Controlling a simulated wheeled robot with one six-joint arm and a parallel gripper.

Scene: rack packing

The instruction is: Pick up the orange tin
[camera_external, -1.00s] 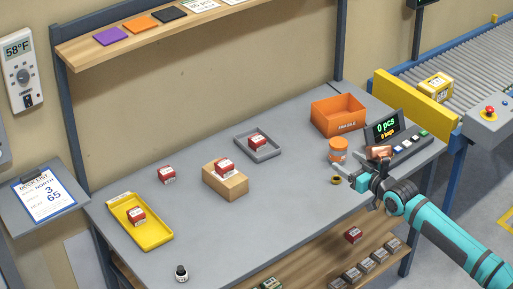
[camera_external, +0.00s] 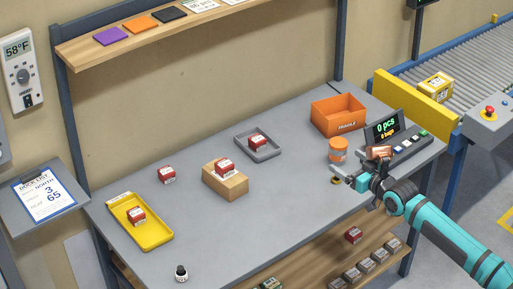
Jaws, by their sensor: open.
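A round orange container (camera_external: 338,151) with a paler band stands upright on the grey workbench, in front of the orange crate. A smaller orange-brown item (camera_external: 378,152) sits on the scale to its right; I cannot tell which of these two is the tin. My gripper (camera_external: 341,174) is open and empty, low over the bench, just in front of the round container and apart from it. My arm comes in from the lower right.
The orange crate (camera_external: 338,116) and the scale display (camera_external: 385,128) stand behind. A grey tray (camera_external: 272,154) and a cardboard box (camera_external: 225,187) bear red boxes. The bench's front middle is clear.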

